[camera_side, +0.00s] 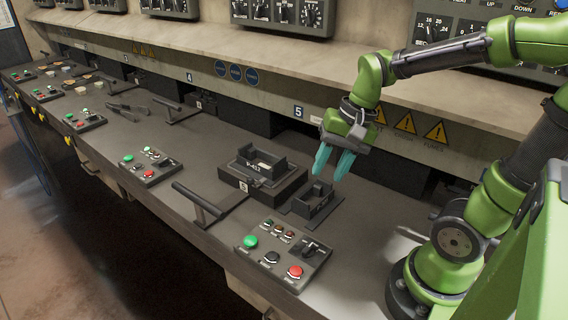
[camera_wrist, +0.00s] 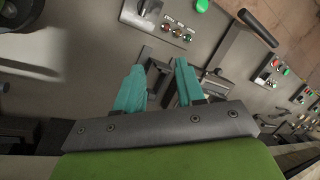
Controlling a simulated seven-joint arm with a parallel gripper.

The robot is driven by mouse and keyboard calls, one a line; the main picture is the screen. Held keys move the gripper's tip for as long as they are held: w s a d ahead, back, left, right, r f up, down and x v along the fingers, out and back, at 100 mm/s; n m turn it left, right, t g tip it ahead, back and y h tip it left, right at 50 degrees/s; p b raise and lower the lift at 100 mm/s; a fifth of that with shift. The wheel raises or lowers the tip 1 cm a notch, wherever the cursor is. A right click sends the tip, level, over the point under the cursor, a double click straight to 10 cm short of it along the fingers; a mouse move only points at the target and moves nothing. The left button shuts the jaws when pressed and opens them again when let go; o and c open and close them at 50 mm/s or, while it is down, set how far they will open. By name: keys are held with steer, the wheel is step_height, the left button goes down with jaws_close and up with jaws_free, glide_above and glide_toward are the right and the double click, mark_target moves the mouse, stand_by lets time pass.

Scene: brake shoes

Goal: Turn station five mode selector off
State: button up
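The station five control panel (camera_side: 262,273) is a grey box near the bench's front edge, right of centre in the side view. Its mode selector (camera_side: 311,247) is a dark rotary handle at the panel's right. The selector (camera_wrist: 148,8) also shows at the top edge of the wrist view, partly cut off. Its exact setting is too small to read. My gripper (camera_side: 330,174) has teal fingers and hangs above the bench behind the panel, apart from the selector. In the wrist view, the fingers of my gripper (camera_wrist: 160,64) are spread with nothing held between them.
The panel carries a green button (camera_side: 250,242), a black button (camera_side: 271,258), a red button (camera_side: 295,272) and small lamps. A small dark fixture (camera_side: 312,201) lies below my gripper. A block with a cradle (camera_side: 262,178) and a bar handle (camera_side: 200,203) stand to the left.

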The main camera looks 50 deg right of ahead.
steer(key=d+f+m+g, duration=0.1)
steer(key=m, duration=0.2)
steer(key=m+g+y, duration=0.2)
steer(key=m, duration=0.2)
glide_toward(309, 246)
steer(key=x, duration=0.8)
steer(key=shift+f, duration=0.1)
jaws_close()
